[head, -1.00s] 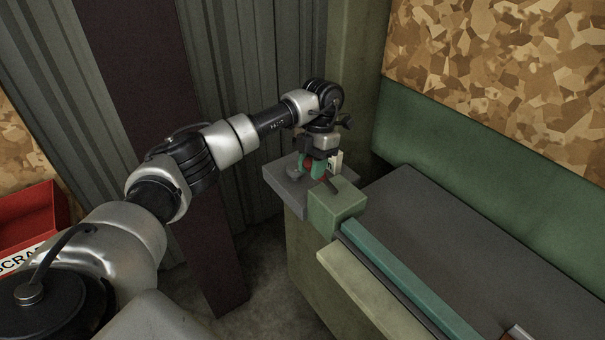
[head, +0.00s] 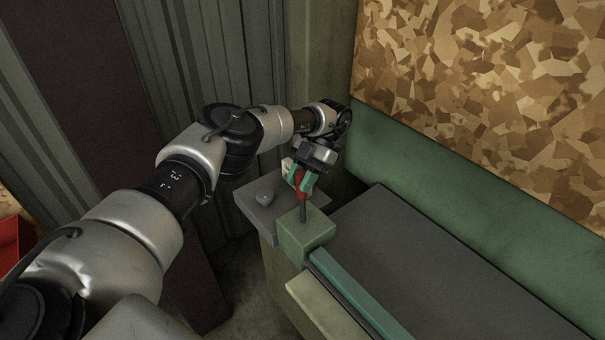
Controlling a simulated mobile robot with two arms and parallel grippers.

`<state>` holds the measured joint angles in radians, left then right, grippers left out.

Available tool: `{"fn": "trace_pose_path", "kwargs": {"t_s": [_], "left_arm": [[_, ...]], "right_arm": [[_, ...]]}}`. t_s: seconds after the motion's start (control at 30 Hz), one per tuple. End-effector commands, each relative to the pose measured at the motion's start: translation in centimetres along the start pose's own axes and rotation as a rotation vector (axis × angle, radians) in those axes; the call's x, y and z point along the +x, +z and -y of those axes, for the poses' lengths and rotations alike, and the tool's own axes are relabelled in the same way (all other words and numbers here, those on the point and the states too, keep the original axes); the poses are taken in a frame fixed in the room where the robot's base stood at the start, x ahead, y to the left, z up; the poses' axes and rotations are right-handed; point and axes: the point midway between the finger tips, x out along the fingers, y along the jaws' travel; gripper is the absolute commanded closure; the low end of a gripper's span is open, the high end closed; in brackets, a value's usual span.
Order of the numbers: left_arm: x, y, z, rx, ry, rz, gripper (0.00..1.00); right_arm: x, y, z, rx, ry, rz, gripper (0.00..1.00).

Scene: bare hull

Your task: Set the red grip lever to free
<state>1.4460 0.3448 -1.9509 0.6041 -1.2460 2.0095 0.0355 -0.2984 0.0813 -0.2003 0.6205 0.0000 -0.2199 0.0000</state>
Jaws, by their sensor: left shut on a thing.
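The fingers hide part of the grip. My right gripper is not in view.
A grey plate (head: 256,212) with a small round knob (head: 264,196) lies left of the block. A teal rail (head: 355,292) runs from the block toward the front right, beside a dark bench top (head: 430,265). A red bin (head: 12,245) is at the left edge.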

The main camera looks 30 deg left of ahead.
Motion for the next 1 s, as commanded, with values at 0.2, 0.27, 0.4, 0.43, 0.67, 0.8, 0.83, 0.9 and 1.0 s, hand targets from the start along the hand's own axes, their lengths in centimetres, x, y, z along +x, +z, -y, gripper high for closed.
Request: {"fn": "trace_pose_path", "kwargs": {"t_s": [0.2,0.27,0.4,0.43,0.67,0.8,0.83,0.9,1.0], "left_arm": [[0.1,-0.1,0.12,-0.003,0.003,-0.01,1.0],[0.14,-0.09,0.13,-0.003,0.003,-0.011,1.0],[0.17,-0.08,0.14,-0.002,0.003,-0.012,1.0],[0.18,-0.08,0.14,-0.002,0.003,-0.012,1.0],[0.22,-0.08,0.15,-0.002,0.003,-0.013,0.52],[0.22,-0.09,0.15,-0.002,0.003,-0.014,0.45],[0.22,-0.1,0.15,-0.002,0.003,-0.014,0.45],[0.22,-0.1,0.14,-0.002,0.003,-0.014,0.45],[0.07,-0.25,0.18,-0.002,0.003,-0.014,0.45]], "right_arm": [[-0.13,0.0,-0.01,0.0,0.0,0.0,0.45],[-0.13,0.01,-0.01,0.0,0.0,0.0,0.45],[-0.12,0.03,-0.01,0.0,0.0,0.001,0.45],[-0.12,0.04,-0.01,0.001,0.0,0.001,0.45],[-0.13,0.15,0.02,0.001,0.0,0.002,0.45],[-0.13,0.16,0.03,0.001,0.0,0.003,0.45],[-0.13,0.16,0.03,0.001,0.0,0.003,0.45],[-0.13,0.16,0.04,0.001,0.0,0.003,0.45],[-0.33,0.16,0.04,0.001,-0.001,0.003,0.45]]}}
